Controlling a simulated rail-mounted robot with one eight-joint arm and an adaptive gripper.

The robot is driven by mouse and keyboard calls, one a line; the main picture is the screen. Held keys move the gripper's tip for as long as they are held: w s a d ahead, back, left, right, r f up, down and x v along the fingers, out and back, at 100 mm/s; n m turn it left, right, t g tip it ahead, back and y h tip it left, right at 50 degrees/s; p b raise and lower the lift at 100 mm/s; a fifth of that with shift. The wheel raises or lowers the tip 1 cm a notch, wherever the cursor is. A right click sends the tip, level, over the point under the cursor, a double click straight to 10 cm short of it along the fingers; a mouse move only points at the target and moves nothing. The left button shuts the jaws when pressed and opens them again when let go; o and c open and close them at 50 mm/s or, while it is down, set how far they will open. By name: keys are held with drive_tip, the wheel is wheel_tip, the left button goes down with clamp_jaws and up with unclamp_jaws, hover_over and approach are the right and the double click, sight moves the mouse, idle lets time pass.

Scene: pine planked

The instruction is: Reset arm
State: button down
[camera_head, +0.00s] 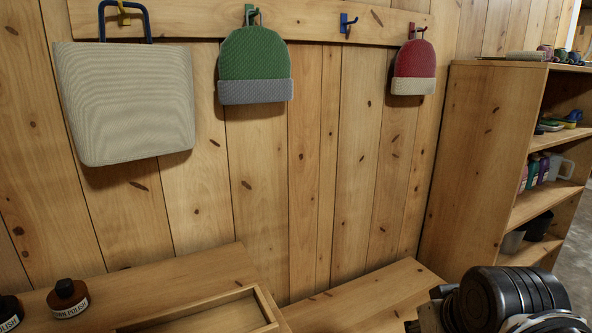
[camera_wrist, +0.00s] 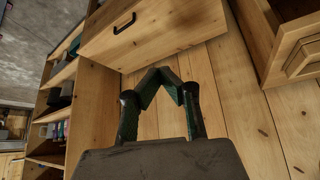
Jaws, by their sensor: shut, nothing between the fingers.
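In the wrist view my gripper (camera_wrist: 160,78) has its two dark green fingers bent inward, with the tips together and nothing between them. It is in front of the planked wood and a wooden drawer front (camera_wrist: 130,30) with a dark handle, touching neither as far as I can tell. In the head view my dark arm shows at the lower right corner, and the gripper's fingers are not visible there.
A tote bag (camera_head: 125,100), a green hat (camera_head: 254,68) and a red hat (camera_head: 414,62) hang on the wall rack (camera_head: 300,22); its blue hook (camera_head: 346,22) is empty. Polish bottles (camera_head: 68,298) stand lower left. A stocked shelf (camera_head: 480,150) stands right, beside my arm.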

wheel_tip(320, 180, up, 14)
drive_tip(key=s+a+p, duration=0.1)
drive_tip(key=s+p, duration=0.1)
drive_tip(key=p, duration=1.1)
drive_tip(key=shift+s+f+p, duration=0.25)
drive_tip(key=shift+s+p, duration=0.05)
drive_tip(key=shift+s, duration=0.05)
